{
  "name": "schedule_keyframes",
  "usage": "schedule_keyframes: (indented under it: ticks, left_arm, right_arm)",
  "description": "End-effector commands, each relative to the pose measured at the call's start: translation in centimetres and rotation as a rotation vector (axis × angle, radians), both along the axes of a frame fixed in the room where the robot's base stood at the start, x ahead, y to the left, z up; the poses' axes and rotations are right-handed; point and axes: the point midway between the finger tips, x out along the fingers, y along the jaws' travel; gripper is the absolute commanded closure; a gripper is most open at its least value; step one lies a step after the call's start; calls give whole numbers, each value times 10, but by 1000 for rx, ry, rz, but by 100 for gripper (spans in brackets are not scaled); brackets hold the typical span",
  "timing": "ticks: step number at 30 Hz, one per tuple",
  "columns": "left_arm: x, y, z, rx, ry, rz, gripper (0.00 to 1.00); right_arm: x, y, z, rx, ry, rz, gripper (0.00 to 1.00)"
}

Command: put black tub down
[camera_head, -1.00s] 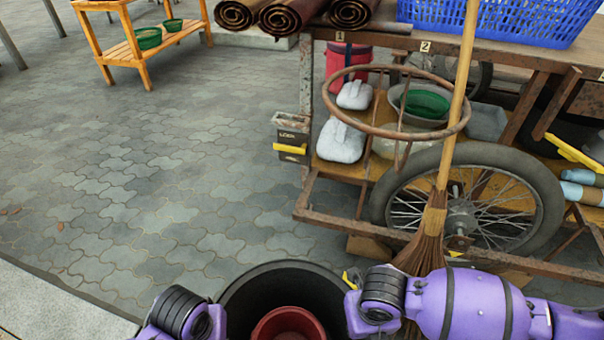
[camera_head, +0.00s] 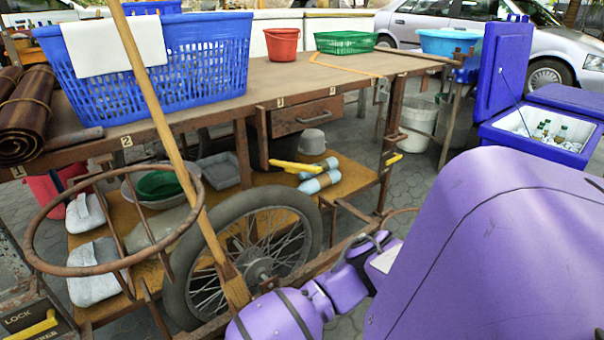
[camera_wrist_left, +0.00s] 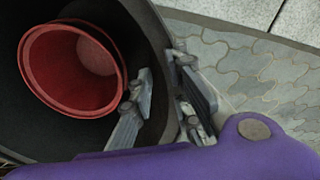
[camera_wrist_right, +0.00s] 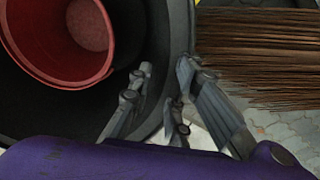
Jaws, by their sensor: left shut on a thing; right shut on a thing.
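The black tub fills much of the left wrist view (camera_wrist_left: 30,125) and the right wrist view (camera_wrist_right: 25,115). A red bucket sits inside it, seen in the left wrist view (camera_wrist_left: 100,85) and the right wrist view (camera_wrist_right: 60,55). My left gripper (camera_wrist_left: 160,72) is shut on the tub's rim, one finger inside the wall and one outside. My right gripper (camera_wrist_right: 166,70) is shut on the rim in the same way. The tub's underside is hidden, and the tub and both grippers are out of the head view.
A wooden cart (camera_head: 350,82) with a spoked wheel (camera_head: 262,255) stands ahead. A broom (camera_head: 178,155) leans against it; its bristles show beside the tub in the right wrist view (camera_wrist_right: 260,55). A blue cooler (camera_head: 545,130) is at right. Paving (camera_wrist_left: 235,70) beside my left gripper is clear.

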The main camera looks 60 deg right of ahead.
Motion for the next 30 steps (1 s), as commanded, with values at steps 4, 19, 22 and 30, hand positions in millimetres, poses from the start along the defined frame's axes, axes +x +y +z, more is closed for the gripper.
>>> schedule_keyframes:
  ticks: [4,19,22,30]
  left_arm:
    - [2,4,-4,10,-4,8,100]
    - [2,4,-30,10,-3,8,100]
    - [2,4,-35,11,-3,8,100]
    - [1,4,-42,9,-3,6,67]
  right_arm:
    - [-2,-4,-5,-12,6,2,100]
    - [-2,-4,-32,-11,6,3,100]
    - [-2,-4,-37,-12,6,3,100]
    - [-2,-4,-44,-10,6,2,66]
